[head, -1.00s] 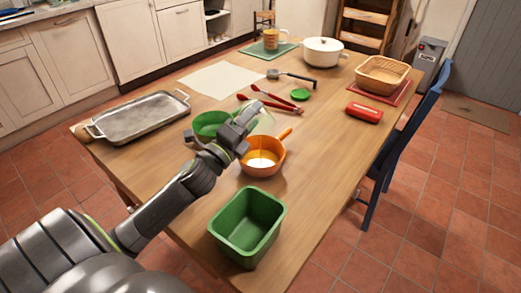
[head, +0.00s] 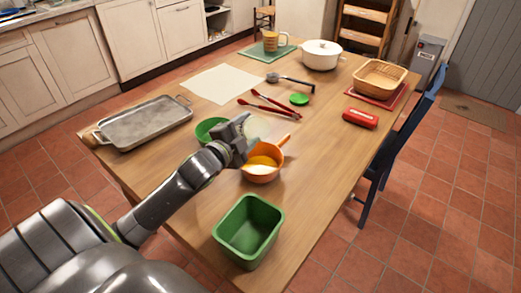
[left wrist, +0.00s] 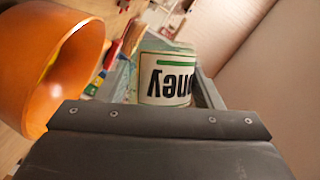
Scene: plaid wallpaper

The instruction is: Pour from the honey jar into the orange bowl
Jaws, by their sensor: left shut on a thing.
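My left gripper (head: 247,138) is shut on the honey jar (head: 258,128), a clear jar mostly hidden by the gripper in the head view. In the left wrist view the jar (left wrist: 168,82) sits between the fingers, its "honey" label upside down, so it is tipped over. The orange bowl (head: 262,177), with a handle pointing to the back right, stands on the table just below the jar. Amber-yellow shows inside it. The bowl (left wrist: 75,80) also fills the left of the left wrist view, apart from the jar. My right gripper is not in view.
A green bowl (head: 206,129) is partly hidden behind my gripper. A green bin (head: 247,232) stands in front of the orange bowl. A metal tray (head: 143,124) is at left; red tongs (head: 265,106) and a green lid (head: 299,99) lie behind. The table right of the bowl is clear.

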